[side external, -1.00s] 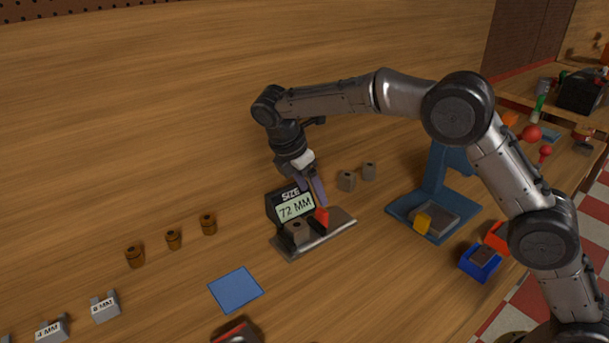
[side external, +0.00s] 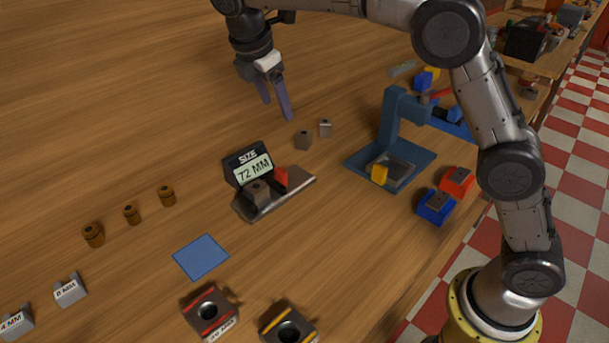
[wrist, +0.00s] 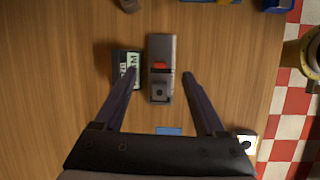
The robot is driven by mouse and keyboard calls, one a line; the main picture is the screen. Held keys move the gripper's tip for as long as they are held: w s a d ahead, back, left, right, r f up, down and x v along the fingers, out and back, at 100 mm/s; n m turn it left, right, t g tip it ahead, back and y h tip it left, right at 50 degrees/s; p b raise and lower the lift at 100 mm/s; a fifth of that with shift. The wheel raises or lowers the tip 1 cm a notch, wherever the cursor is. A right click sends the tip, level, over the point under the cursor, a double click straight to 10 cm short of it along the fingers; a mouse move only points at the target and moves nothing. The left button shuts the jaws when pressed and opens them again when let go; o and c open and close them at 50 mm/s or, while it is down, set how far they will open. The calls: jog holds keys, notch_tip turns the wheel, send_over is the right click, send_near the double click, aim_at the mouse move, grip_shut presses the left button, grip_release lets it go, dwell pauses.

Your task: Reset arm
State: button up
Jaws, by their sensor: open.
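My gripper (side external: 277,108) is open and empty, raised above the table and pointing down, clear of the size gauge. In the wrist view its two fingers (wrist: 160,74) stand apart, with the gauge showing between and beyond them. The size gauge's metal base (side external: 296,186) lies on the table. Its display (side external: 252,167) reads 72 MM. A grey block with a hole (side external: 257,193) sits on the base beside the red jaw piece (side external: 282,178); the block also shows in the wrist view (wrist: 160,93).
A blue mat (side external: 201,257), brown cylinders (side external: 131,214) and square holed blocks (side external: 210,312) lie left and front.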

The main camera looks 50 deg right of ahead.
jog(key=s+d+r+m+t+y, duration=0.1)
jog(key=s+d+r+m, duration=0.3)
jog(key=s, duration=0.6)
jog(key=s+d+r+m+t+y, duration=0.15)
jog(key=s+d+r, duration=0.35)
jog(key=s, duration=0.5)
jog(key=s+a+f+m+t+y, duration=0.1)
jog(key=s+f+m+t, duration=0.1)
jog(key=s+f+m, duration=0.9)
notch_tip(320, 180, down, 2)
jog(key=shift+s+a+f, duration=0.1)
jog(key=shift+s+a, duration=0.05)
jog(key=shift+s, duration=0.95)
jog(key=shift+m+y, duration=0.25)
jog(key=shift+o, duration=1)
